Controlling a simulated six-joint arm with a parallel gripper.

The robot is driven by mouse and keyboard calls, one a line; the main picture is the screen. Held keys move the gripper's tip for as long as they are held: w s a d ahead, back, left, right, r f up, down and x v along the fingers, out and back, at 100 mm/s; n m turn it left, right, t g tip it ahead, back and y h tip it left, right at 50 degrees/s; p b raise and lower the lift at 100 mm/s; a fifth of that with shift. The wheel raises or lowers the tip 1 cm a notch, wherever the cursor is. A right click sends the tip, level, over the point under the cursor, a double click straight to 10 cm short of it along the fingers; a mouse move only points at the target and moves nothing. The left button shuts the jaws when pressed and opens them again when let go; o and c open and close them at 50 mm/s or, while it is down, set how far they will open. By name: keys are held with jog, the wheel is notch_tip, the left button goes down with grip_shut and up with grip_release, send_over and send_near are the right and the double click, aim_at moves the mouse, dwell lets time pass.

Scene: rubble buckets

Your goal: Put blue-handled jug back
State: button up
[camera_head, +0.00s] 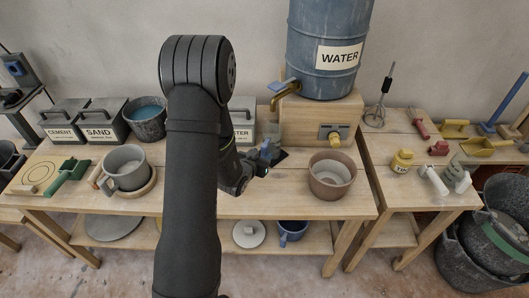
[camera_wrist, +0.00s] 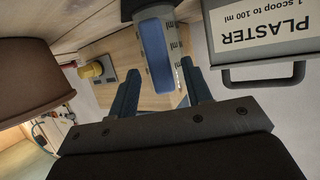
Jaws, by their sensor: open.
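The blue-handled jug (camera_wrist: 170,75) shows in the wrist view, a clear body with ml marks and a blue handle (camera_wrist: 153,42). My gripper (camera_wrist: 158,92) is open, with one blue-grey finger on each side of the jug's handle in this view. I cannot tell whether the fingers touch it. In the head view my gripper (camera_head: 262,164) is low over the bench, left of the brown pot, and a small blue and dark shape at its tip is probably the jug. My own arm hides part of the bench there.
A plaster box (camera_wrist: 260,30) with a dark handle is close by. A brown pot (camera_head: 332,177) stands to the right. The blue water barrel (camera_head: 325,75) stands on a wooden stand (camera_head: 300,122) with a yellow-tipped fitting. A grey mug (camera_head: 126,168) is at left.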

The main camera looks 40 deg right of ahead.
aim_at(264, 145)
jog(key=v, duration=0.7)
jog(key=shift+s+a, duration=0.15)
jog(key=shift+a, duration=0.1)
jog(key=shift+r, duration=0.15)
jog(key=x, duration=1.2)
jog(key=shift+r, duration=1.65)
